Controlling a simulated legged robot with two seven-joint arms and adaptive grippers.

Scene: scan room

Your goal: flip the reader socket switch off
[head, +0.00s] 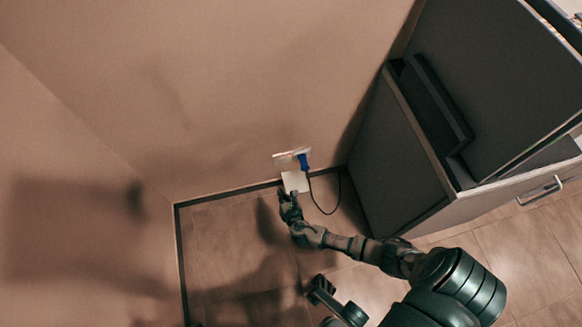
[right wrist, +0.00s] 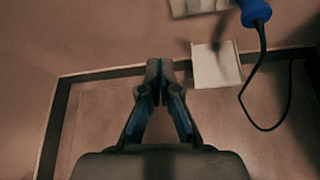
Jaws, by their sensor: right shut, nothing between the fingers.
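A white socket strip (head: 291,156) is low on the wall, with a blue plug (head: 303,162) in its right part. A pale square plate (head: 295,182) shows just below it, across the dark skirting. In the right wrist view the socket (right wrist: 197,6) is cut by the top edge, beside the blue plug (right wrist: 256,12); the square plate (right wrist: 218,66) is below. I cannot make out the switch itself. My right gripper (head: 283,193) is shut and empty, at the plate's lower left; its fingertips (right wrist: 161,68) show left of the plate. I cannot tell whether they touch anything.
A black cable (head: 326,211) loops down from the plug towards the floor. A dark grey cabinet (head: 398,165) stands right of the socket. The wall left of the socket is bare, and the tiled floor (head: 228,240) there is clear.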

